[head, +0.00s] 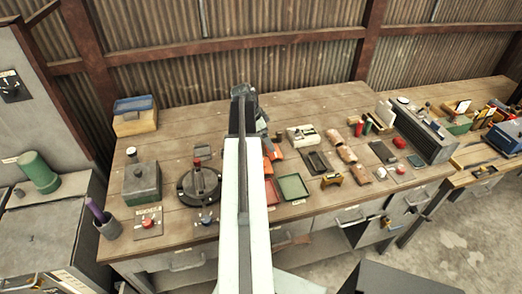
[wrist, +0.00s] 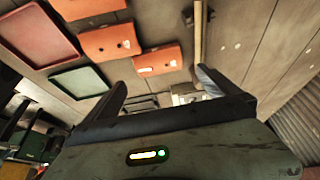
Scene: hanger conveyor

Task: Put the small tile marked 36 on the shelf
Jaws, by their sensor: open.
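My gripper (wrist: 162,78) is open and empty in the wrist view, with its two dark fingers apart above the bench. Orange tile-like pieces lie on the bench: one (wrist: 157,61) near the space between the fingers, one (wrist: 108,43) beside it, and one (wrist: 90,8) at the top edge. Small white marks show on them, but I cannot read a 36. In the head view my arm partly hides the orange pieces (head: 278,152), and the gripper's fingers cannot be made out. I cannot tell which surface is the shelf.
The wooden bench (head: 180,117) is crowded. A red tray (wrist: 38,33) and a green tray (wrist: 80,82) lie beside the orange pieces. A round black device (head: 199,184) stands left of my arm, a grey ribbed unit (head: 427,136) at the right. The back left is clearer.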

